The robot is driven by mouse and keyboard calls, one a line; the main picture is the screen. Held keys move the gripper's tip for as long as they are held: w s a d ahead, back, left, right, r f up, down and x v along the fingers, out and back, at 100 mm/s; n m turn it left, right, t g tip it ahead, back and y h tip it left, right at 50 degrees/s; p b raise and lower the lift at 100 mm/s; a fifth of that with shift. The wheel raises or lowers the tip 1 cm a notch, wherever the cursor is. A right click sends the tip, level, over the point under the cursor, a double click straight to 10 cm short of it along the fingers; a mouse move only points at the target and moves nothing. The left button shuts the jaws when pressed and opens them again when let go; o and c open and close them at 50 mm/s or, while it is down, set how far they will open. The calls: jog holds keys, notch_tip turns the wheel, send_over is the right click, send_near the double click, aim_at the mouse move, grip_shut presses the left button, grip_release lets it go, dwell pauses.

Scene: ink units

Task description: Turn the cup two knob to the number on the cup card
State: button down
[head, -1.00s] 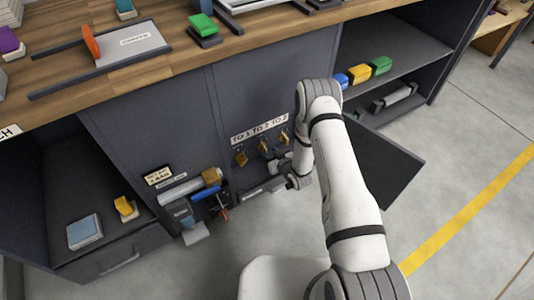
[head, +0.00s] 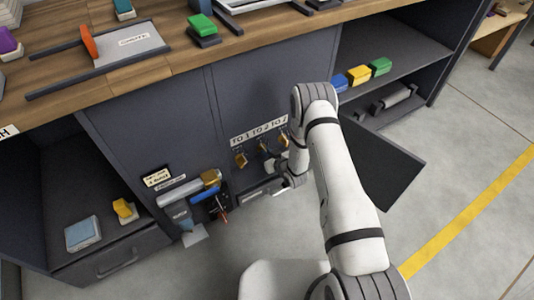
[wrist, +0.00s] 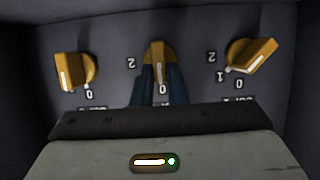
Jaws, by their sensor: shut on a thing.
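Three yellow knobs sit in a row on the dark cabinet front. The middle knob (wrist: 159,52) is between the dark blue fingers of my gripper (wrist: 162,88), which is shut on it. Its white mark points down at a 0 in the wrist view; a 2 shows to its left. The middle knob also shows in the head view (head: 263,148), beside my gripper (head: 290,181).
A white label strip (head: 258,131) runs above the knobs, too small to read surely. A small card (head: 158,176) and a grey cylinder (head: 188,189) are to the left. An open dark door panel (head: 385,165) stands right of my arm.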

jog(key=shift+d+m, duration=0.1)
jog(key=shift+m, duration=0.2)
jog(key=m, duration=0.1)
jog(key=m+y+b, duration=0.1)
jog(key=m+g+y+b, duration=0.1)
jog(key=shift+w+d+f, duration=0.2)
jog(key=shift+w+d, duration=0.1)
jog(key=shift+d, duration=0.05)
jog(key=m+y+b, duration=0.2)
jog(key=shift+w+d+f+m+g, duration=0.1)
jog(key=shift+d+f+m+g, duration=0.1)
jog(key=shift+m+g, duration=0.1)
jog(key=m+y+b, duration=0.1)
jog(key=m, duration=0.1)
jog(key=m+y+b, duration=0.1)
jog(key=m, duration=0.1)
jog(key=shift+w+d+f+b, duration=0.15)
jog(key=shift+f+b, duration=0.2)
jog(key=shift+f, duration=0.05)
jog(key=shift+d+f+m+y+b, duration=0.15)
jog(key=shift+m+y+b, duration=0.65)
jog(key=shift+m, duration=0.8)
jog(key=shift+w, duration=0.1)
jog(key=c, duration=1.4)
grip_release()
jog(key=shift+c, duration=0.2)
